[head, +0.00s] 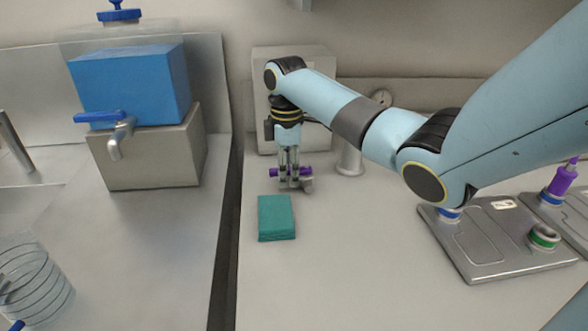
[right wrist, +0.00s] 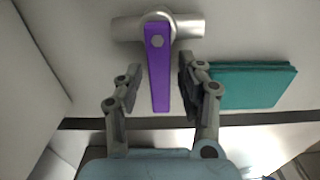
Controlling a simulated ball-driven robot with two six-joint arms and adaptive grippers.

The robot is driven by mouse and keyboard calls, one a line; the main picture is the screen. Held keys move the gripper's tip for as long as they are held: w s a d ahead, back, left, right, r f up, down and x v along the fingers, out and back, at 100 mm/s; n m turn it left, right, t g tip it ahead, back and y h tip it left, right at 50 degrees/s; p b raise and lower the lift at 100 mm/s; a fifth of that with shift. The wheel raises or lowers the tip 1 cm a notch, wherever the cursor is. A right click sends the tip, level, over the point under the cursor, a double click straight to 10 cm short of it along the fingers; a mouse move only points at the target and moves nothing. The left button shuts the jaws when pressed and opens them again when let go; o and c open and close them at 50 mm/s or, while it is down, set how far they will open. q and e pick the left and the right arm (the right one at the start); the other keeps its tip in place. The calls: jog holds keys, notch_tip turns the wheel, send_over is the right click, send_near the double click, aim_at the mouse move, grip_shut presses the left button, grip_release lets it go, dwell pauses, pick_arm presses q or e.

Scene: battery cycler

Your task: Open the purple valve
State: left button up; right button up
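The purple valve has a long flat purple handle (right wrist: 159,85) on a silver pipe body (right wrist: 185,27) in the right wrist view. In the head view its purple handle (head: 273,172) shows just beside my right gripper (head: 289,182), which points down and hides part of the valve. In the right wrist view my right gripper (right wrist: 161,68) is open, with one finger on each side of the handle. Gaps show between the fingers and the handle, and it holds nothing. My left gripper is not in view.
A teal block (head: 276,218) lies on the counter just in front of the valve. A blue tank (head: 135,85) with a blue-handled tap stands at left on a grey box (head: 160,160). A metal tray (head: 480,260) is at right. The front middle counter is clear.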

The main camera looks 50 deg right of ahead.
jog(key=c, duration=0.3)
